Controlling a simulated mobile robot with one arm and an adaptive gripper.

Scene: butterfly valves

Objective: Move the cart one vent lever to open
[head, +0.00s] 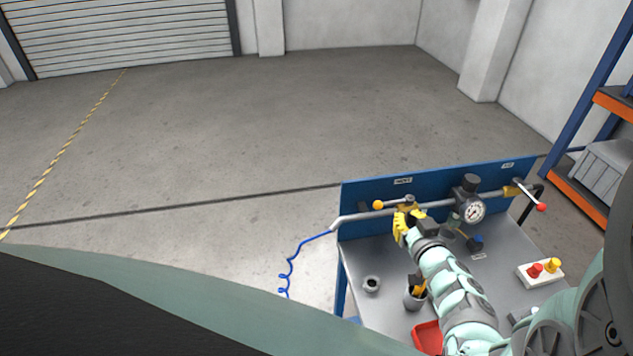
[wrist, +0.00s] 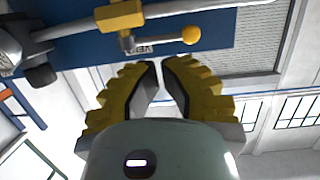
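The vent lever's yellow ball knob (head: 378,205) is at the left of the pipe on the cart's blue panel, below a small label. In the wrist view its silver handle runs right from the yellow valve body (wrist: 120,16) to the knob (wrist: 191,35), nearly along the pipe. My gripper (head: 398,222) is just in front of this valve and hides part of it in the head view. In the wrist view my gripper (wrist: 160,62) has yellow fingers with a narrow empty gap between the tips. The knob appears beyond the tips, and I see no contact.
A second lever with a red knob (head: 541,207) is at the panel's right end. A round gauge (head: 473,212) hangs between the valves. The cart top holds a cup (head: 415,298), a red tray (head: 428,337) and a button box (head: 540,272).

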